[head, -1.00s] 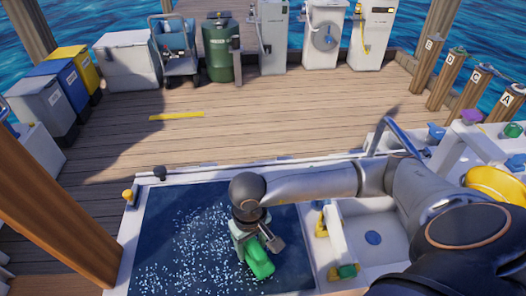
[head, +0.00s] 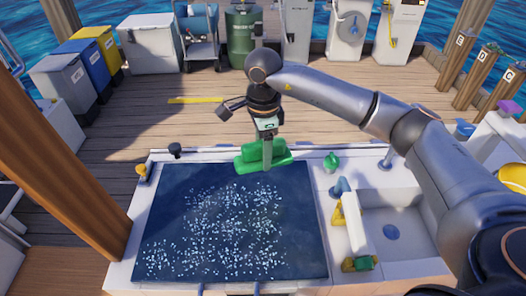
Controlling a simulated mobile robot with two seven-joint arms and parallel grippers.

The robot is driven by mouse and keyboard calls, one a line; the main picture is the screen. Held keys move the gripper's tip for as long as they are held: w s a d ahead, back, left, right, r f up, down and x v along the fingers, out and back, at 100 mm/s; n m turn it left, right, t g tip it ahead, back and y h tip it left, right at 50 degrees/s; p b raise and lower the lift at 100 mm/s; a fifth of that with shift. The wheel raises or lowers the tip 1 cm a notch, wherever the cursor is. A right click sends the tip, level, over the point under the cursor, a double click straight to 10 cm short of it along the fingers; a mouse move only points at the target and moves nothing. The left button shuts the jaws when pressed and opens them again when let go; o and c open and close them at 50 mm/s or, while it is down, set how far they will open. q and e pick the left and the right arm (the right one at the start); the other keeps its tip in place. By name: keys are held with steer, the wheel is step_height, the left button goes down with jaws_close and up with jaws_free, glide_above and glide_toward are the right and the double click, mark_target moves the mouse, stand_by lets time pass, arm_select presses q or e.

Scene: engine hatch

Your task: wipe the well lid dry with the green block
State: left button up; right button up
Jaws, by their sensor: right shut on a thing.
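The well lid (head: 172,258) is a dark blue panel in the white deck unit. White droplets are spread over its middle and front. The green block (head: 252,162) is at the lid's back edge, right of centre. My right gripper (head: 267,158) is above it, pointing down and shut on it. I cannot tell whether the block touches the lid. My left gripper is not in view.
A basin (head: 400,238) lies right of the lid, with a white bar with yellow and green ends (head: 355,235) between them. A black knob (head: 175,150) and a yellow knob (head: 141,170) stand at the lid's back left. A wooden post (head: 75,140) rises at the left.

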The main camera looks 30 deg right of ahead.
steer(key=shift+w+r, duration=0.15)
steer(key=shift+m, duration=0.3)
step_height(320, 180, down, 4)
steer(key=b, duration=0.2)
steer(key=shift+r+b, duration=0.2)
steer(key=shift+b, duration=0.1)
steer(key=shift+f, duration=0.35)
steer(key=shift+f+b, duration=0.25)
steer(key=shift+b, duration=0.15)
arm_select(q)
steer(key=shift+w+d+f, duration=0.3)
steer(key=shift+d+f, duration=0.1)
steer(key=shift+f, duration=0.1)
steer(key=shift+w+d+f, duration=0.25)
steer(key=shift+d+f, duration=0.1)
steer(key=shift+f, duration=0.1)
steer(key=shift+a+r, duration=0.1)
arm_select(e)
steer(key=shift+d, duration=0.1)
